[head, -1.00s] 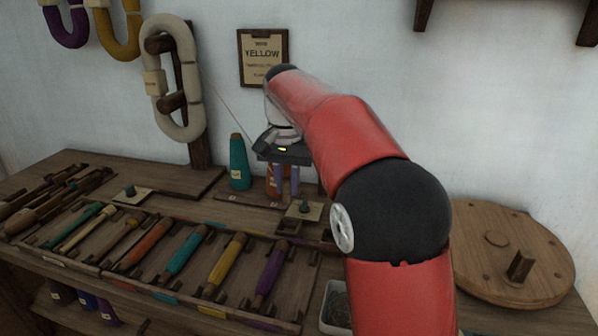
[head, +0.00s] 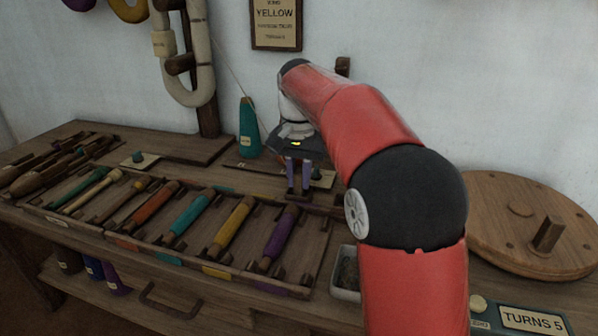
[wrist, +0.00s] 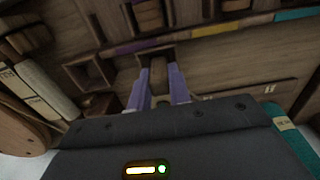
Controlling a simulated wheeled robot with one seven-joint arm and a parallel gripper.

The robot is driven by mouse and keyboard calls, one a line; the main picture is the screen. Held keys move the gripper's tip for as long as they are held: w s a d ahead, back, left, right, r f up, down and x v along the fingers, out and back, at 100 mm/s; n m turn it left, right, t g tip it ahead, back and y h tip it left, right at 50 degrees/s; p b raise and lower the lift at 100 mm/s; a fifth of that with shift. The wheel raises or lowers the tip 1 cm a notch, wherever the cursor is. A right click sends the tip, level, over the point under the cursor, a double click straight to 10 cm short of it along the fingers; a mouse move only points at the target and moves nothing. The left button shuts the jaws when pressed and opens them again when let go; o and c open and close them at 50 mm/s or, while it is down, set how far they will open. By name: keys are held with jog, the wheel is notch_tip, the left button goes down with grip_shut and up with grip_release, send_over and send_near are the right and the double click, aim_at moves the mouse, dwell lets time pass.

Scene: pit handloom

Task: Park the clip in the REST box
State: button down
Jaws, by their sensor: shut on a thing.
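My gripper (head: 298,191) points down over the bench, behind the right end of the bobbin rack. In the wrist view, its two purple-grey fingers (wrist: 160,98) stand a little apart. A small brown piece (wrist: 158,82) shows between the fingertips; it appears to be the clip, mostly hidden by the fingers. Small square open wooden boxes lie by the fingertips, one (wrist: 88,75) to the left in the wrist view. I cannot read a REST label on any box. In the head view, the fingers and arm hide most of this spot.
A teal cone (head: 249,128) stands behind the gripper to the left. The rack (head: 312,250) of coloured bobbins lies in front. A grey tray (head: 345,272) is at front right, and a wooden disc (head: 500,205) lies right of my arm. A yellow sign (head: 276,22) hangs behind.

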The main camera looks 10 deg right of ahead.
aim_at(299, 173)
jog(key=shift+f, duration=0.1)
dwell(0.3)
jog(key=c, duration=0.9)
grip_release()
notch_tip(299, 173, up, 6)
jog(key=p, duration=0.6)
notch_tip(299, 173, up, 2)
jog(key=shift+p, duration=0.4)
